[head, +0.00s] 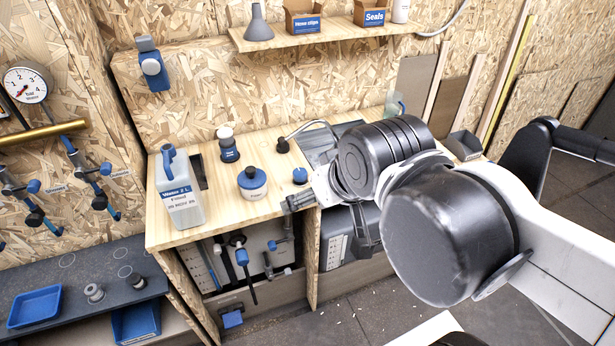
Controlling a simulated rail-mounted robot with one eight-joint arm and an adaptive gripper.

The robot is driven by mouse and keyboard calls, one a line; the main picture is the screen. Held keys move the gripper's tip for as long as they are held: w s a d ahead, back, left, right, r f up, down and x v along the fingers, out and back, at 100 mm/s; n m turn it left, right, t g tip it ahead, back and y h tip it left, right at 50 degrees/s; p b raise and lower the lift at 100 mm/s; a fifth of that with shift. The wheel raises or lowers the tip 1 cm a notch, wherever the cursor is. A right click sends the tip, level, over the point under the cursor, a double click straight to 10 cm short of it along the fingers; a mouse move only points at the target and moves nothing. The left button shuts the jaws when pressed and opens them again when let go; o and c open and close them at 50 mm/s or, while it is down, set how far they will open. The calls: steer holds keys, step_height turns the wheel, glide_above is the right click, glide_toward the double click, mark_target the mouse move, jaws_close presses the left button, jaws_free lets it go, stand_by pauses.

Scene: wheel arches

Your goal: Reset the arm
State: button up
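My gripper (327,229) shows near the front edge of the wooden bench, at the end of my arm, which comes in from the right. One dark finger points left over the bench edge and the other points down in front of it. The fingers are spread well apart, and I see nothing between them. My arm's large dark joints hide part of the gripper and the right part of the bench.
The wooden bench (215,222) holds a jug (180,200), a blue-lidded tub (252,183), a small bottle (228,146) and a sink (318,150). A shelf (330,32) hangs above. Clamps and a gauge (27,85) are at left. Floor (345,320) shows in front.

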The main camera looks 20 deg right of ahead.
step_height(320, 180, down, 8)
steer(key=b, duration=0.7)
steer(key=shift+r, duration=0.2)
